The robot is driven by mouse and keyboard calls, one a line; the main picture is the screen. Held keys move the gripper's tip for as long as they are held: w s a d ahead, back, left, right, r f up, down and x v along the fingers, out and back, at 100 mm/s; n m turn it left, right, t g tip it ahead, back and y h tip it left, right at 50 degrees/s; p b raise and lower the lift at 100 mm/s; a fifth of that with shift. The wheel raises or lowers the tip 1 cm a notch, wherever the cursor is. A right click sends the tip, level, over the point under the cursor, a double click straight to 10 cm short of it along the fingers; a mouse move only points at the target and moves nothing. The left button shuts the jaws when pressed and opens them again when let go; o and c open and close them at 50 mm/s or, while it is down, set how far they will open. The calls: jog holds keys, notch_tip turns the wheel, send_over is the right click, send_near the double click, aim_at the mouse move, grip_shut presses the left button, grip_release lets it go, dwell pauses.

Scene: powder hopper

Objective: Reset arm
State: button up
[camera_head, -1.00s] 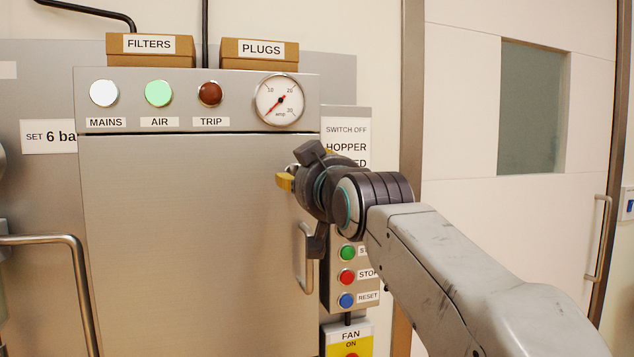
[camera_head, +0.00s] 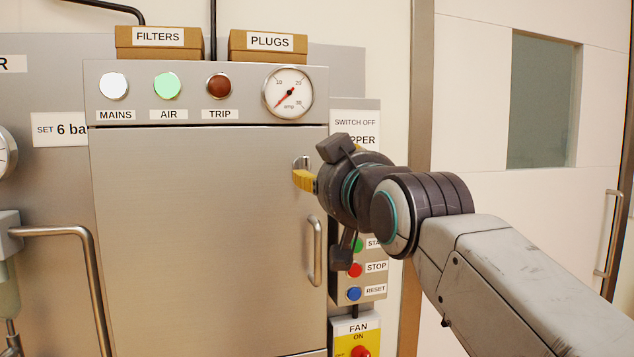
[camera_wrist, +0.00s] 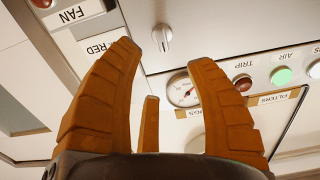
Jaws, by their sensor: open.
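My gripper (camera_head: 305,181) is in front of the upper right corner of the steel cabinet door (camera_head: 200,230). Its orange fingers are spread wide with nothing between them, as the wrist view (camera_wrist: 165,58) shows. A small metal turn latch (camera_head: 302,162) on the door shows just above the fingertips. In the wrist view the latch (camera_wrist: 162,38) lies beyond the fingertips, apart from them. My arm and gripper hide part of the HOPPER sign and part of the button panel (camera_head: 372,292).
The door handle (camera_head: 315,250) is just below my gripper. Green, red and blue buttons are right of it, with a yellow FAN box (camera_head: 343,335) beneath. Lamps and an amp gauge (camera_head: 287,92) sit above the door. FILTERS (camera_head: 158,40) and PLUGS (camera_head: 268,43) boxes stand on top.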

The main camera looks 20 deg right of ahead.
jog(key=s+f+g, duration=0.2)
jog(key=f+g, duration=0.2)
jog(key=f, duration=0.8)
jog(key=s+f+g, duration=0.2)
jog(key=f+g, duration=0.3)
jog(key=f, duration=0.8)
jog(key=s+f+g+p, duration=0.2)
jog(key=s+f, duration=0.4)
jog(key=s, duration=0.4)
jog(key=s+f+g+p, duration=0.3)
jog(key=s+f, duration=0.3)
jog(key=s, duration=0.3)
jog(key=shift+s+a+f+g+p, duration=0.15)
jog(key=shift+s+g+p, duration=0.2)
jog(key=shift+p, duration=0.2)
